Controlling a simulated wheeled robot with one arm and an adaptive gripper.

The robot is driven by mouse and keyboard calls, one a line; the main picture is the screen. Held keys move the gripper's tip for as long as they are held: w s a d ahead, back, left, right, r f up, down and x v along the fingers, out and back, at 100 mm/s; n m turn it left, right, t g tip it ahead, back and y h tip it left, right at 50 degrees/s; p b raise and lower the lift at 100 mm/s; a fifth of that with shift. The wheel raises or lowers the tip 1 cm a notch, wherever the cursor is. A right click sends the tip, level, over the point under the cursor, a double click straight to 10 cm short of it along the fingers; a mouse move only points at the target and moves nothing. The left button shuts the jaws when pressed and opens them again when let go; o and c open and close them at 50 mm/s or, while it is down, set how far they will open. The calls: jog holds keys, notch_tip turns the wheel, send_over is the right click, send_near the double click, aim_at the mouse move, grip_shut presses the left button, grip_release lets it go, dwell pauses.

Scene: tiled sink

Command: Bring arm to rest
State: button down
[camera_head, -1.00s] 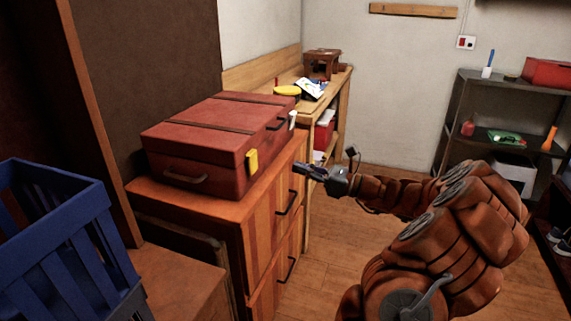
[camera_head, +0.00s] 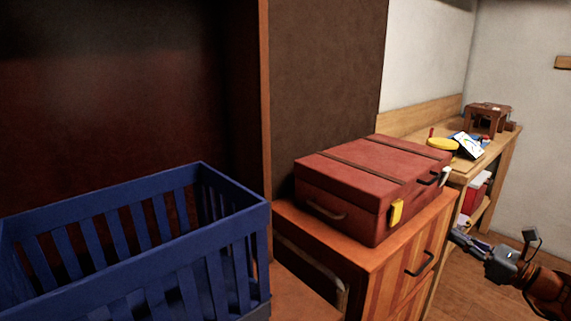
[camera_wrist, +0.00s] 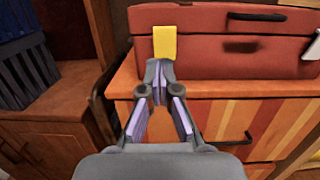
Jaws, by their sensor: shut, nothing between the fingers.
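My gripper (camera_head: 466,240) is at the lower right of the head view, beside the front of the wooden drawer cabinet (camera_head: 387,268). In the wrist view my gripper (camera_wrist: 160,72) has its fingertips together with nothing between them. The fingertips appear just below a yellow tag (camera_wrist: 165,42) on the red case, which rests closed on the cabinet. I cannot tell the exact gap between the fingers and the case. Most of my arm is outside the head view.
A blue slatted crate (camera_head: 130,250) stands at the lower left. The red case (camera_head: 345,195) sits on the cabinet. A wooden workbench (camera_head: 490,150) with several items stands behind it. Open wooden floor (camera_head: 500,298) lies at the lower right.

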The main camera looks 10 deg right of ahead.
jog(key=a+n+g+y, duration=0.4)
jog(key=a+n+g, duration=0.5)
jog(key=a, duration=1.3)
jog(key=s+a+f+n+g+h, duration=0.35)
jog(key=s+a+n+g, duration=0.2)
jog(key=s+a, duration=0.25)
jog(key=s+a+f+n+g+h, duration=0.2)
jog(key=s+a+f+n+g, duration=0.2)
jog(key=s+a+n, duration=0.25)
jog(key=s+d+f+n+h, duration=0.25)
jog(key=s+n+h, duration=0.2)
jog(key=s, duration=0.25)
jog(key=s+d+f+n+h, duration=0.1)
jog(key=s+d+n+h, duration=0.35)
jog(key=s, duration=0.25)
notch_tip(320, 180, up, 19)
jog(key=p, duration=1.8)
jog(key=shift+w+a+r+m, duration=0.2)
jog(key=shift+w+a+m, duration=0.1)
jog(key=shift+a, duration=0.15)
